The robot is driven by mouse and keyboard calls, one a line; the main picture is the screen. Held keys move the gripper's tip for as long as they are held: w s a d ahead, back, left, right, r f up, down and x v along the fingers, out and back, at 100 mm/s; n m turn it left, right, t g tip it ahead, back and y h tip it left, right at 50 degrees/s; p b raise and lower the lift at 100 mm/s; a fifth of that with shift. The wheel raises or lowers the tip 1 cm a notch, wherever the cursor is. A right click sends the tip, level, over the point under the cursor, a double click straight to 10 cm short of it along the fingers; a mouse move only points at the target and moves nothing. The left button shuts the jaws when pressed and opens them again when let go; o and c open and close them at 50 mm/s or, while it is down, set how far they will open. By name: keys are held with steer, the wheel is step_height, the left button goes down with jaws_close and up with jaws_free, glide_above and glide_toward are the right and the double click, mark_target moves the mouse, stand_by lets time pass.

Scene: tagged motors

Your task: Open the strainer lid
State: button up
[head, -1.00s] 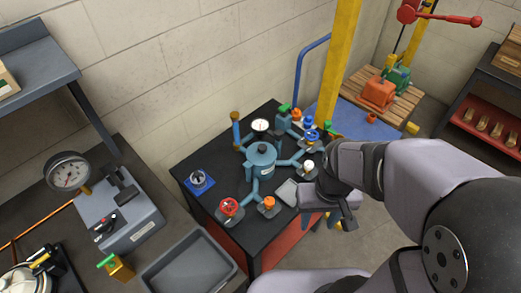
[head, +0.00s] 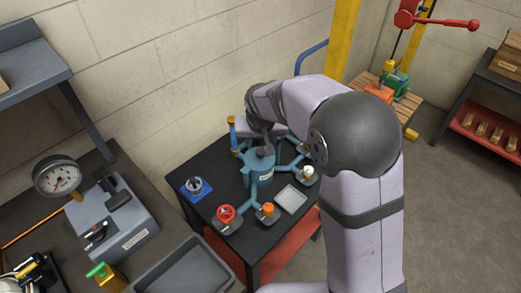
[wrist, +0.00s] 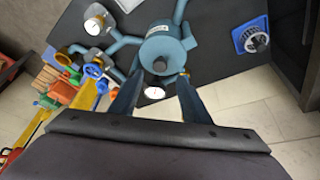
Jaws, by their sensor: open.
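The strainer is a teal cylinder (head: 262,176) in the middle of the black table, with teal pipes branching from it. Its round lid (head: 255,163) sits on top; the arm partly covers it in the head view. In the wrist view the strainer body (wrist: 163,44) shows with a dark knob (wrist: 160,66) at its near end. My gripper (wrist: 158,82) is open, its two fingers pointing at the strainer on either side of the knob's line. Nothing is held. I cannot tell whether the fingers touch the lid. In the head view my gripper (head: 266,143) is just above the lid.
A red handwheel (head: 226,213), an orange knob (head: 267,208) and a white knob (head: 308,171) stand on pipe ends around the strainer. A blue tray (head: 206,194) with a small grey part lies left. A white gauge (wrist: 154,92) shows between the fingers.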

mark_target(261, 152)
steer(key=shift+p+x, duration=1.1)
steer(key=shift+x, duration=2.6)
jaws_close()
